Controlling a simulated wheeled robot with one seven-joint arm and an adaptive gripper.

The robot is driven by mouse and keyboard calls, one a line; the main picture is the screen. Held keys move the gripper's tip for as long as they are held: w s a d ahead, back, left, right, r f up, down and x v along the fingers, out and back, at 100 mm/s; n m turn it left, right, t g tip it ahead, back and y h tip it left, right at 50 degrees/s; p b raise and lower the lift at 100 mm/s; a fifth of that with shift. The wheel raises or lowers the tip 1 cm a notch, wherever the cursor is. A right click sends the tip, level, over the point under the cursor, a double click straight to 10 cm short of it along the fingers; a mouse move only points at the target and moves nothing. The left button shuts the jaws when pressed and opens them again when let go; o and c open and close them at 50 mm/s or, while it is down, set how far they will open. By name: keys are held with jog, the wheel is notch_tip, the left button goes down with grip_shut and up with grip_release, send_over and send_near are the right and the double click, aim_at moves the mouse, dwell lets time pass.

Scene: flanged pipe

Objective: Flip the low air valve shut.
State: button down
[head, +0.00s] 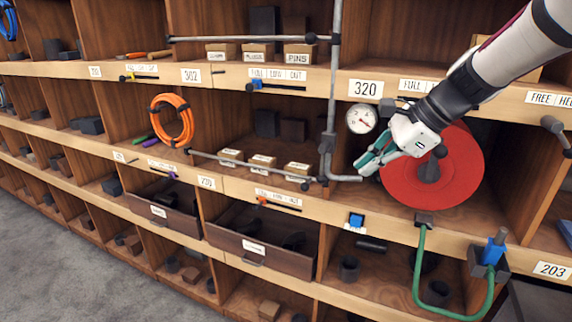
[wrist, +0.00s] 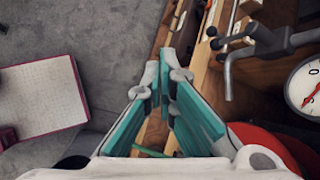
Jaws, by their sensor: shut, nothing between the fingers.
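A blue-handled valve (head: 493,250) sits on the shelf edge at the lower right of the head view, at the end of a green hose or pipe (head: 420,262). It looks like the low air valve, but I cannot read a label naming it. The blue handle stands roughly upright. My gripper (head: 364,167) is up and left of it, in front of the compartment with the red disc, and apart from the valve. In the wrist view my gripper (wrist: 168,68) has its teal fingers close together at the tips, shut and empty. The valve is not clearly seen there.
A red disc (head: 455,185) stands behind my gripper, with a dial gauge (head: 361,118) beside it; the gauge also shows in the wrist view (wrist: 308,88). A grey pipe (head: 328,145) runs close to the left of my fingers. Open floor (head: 60,265) lies at lower left.

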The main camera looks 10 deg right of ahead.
jog(key=w+d+f+m+t+y, duration=0.1)
jog(key=w+d+f+m, duration=0.2)
jog(key=w+d+m, duration=0.3)
jog(key=shift+w+d+f+m, duration=0.35)
jog(key=shift+w+m, duration=0.15)
jog(key=shift+w, duration=0.7)
jog(key=shift+a+f, duration=0.1)
jog(key=p, duration=0.2)
send_near(324, 180)
notch_tip(324, 180, down, 4)
jog(key=shift+w+a+f, duration=0.1)
jog(key=shift+w+a, duration=1.15)
jog(key=shift+a, duration=0.15)
